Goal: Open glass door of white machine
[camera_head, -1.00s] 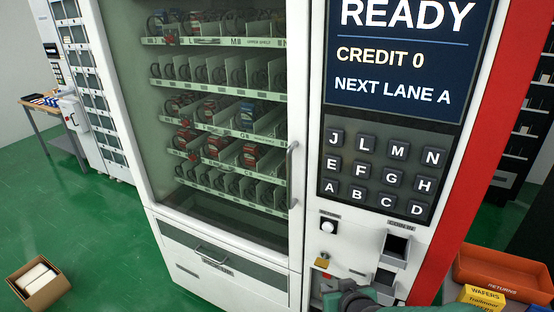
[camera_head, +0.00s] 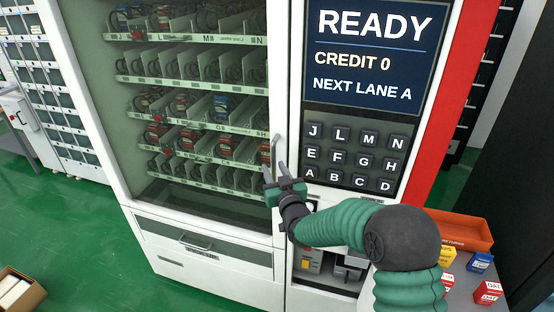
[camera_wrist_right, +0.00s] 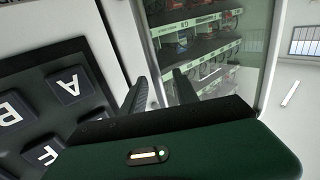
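The white machine (camera_head: 205,225) has a glass door (camera_head: 100,75) over its shelves, and the door looks closed. A vertical metal handle (camera_head: 273,153) is on the door's right edge. My right gripper (camera_head: 275,172) is open at the lower part of this handle. Its two fingers point up toward the handle. In the right wrist view the open fingers (camera_wrist_right: 160,92) show apart with the door's frame and shelves beyond. I cannot tell there whether the handle lies between them or touches them. My left gripper is not in view.
A keypad (camera_head: 350,158) and a screen (camera_head: 370,50) are right of the door. A lower drawer handle (camera_head: 195,244) is under the glass. An orange returns tray (camera_head: 460,232) and small boxes (camera_head: 488,292) lie at the right. A cardboard box (camera_head: 18,293) is on the green floor.

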